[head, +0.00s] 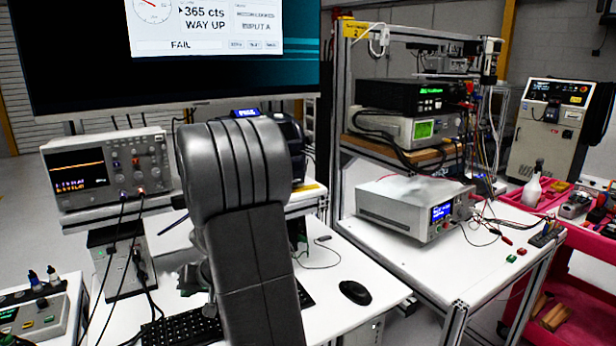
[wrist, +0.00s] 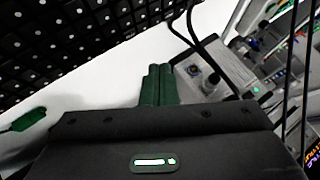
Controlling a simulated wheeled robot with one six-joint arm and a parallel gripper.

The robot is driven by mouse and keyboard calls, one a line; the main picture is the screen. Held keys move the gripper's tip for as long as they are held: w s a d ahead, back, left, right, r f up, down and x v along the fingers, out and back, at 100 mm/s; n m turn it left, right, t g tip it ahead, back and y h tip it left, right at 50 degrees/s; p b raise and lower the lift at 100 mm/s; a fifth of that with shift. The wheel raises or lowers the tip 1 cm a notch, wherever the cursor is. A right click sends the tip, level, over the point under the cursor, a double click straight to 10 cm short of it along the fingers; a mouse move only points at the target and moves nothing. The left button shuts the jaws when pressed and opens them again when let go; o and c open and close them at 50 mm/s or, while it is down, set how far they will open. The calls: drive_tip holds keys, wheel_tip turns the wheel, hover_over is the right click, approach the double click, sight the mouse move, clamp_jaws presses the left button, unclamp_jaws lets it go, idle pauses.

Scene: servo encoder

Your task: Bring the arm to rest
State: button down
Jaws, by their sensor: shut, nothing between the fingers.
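My gripper's two dark green fingers (wrist: 159,84) are closed together in the wrist view, with nothing between them. They point over the white bench top (wrist: 90,85), between the black keyboard and a grey box with cables. How far they are above the bench I cannot tell. In the head view my grey arm stands up in the middle and hides much of the bench behind it.
The keyboard (head: 182,328) lies beside my arm, with a mouse (head: 355,292) to the right. An oscilloscope (head: 107,167) stands left, with cables hanging down. The monitor (head: 180,75) reads "365 cts", "WAY UP", "FAIL". A power supply (head: 402,213) sits on the right bench.

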wheel_tip(320, 180, up, 6)
drive_tip(key=shift+f+p, duration=0.25)
drive_tip(key=shift+p, duration=1)
drive_tip(key=shift+f, duration=0.1)
wheel_tip(320, 180, down, 6)
drive_tip(key=b, duration=0.5)
drive_tip(key=shift+f, duration=0.2)
drive_tip(key=shift+r+b, duration=0.2)
drive_tip(key=shift+b, duration=0.7)
drive_tip(key=shift+s+b, duration=0.1)
drive_tip(key=shift+b, duration=0.25)
drive_tip(key=shift+r+p, duration=0.5)
drive_tip(key=shift+p, duration=0.5)
drive_tip(key=shift+f+p, duration=0.1)
drive_tip(key=shift+p, duration=0.75)
